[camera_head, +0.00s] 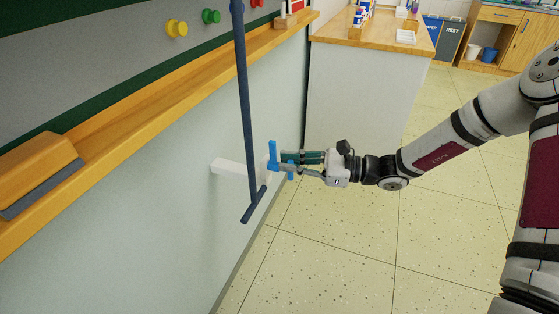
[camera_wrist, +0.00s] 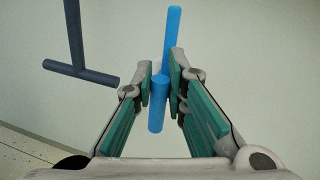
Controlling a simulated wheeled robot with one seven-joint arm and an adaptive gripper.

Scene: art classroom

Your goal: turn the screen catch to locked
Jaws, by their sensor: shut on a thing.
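The screen catch is a blue handle (camera_head: 273,155) on a white block (camera_head: 228,167) that juts from the pale wall panel. In the head view its bar stands upright, with a short peg toward me. My gripper (camera_head: 294,161) reaches in from the right and is shut on the peg. In the wrist view, the blue peg (camera_wrist: 157,112) sits between the fingertips of my gripper (camera_wrist: 160,75), and the blue bar (camera_wrist: 174,35) rises behind, leaning slightly right. The right finger hides part of the catch. I see no locked marking.
A dark blue rod (camera_head: 243,95) with a crossbar at its foot hangs just left of the catch. It also shows in the wrist view (camera_wrist: 75,35). A wooden ledge (camera_head: 150,108) runs above. A counter (camera_head: 365,85) stands behind; the tiled floor (camera_head: 330,250) is clear.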

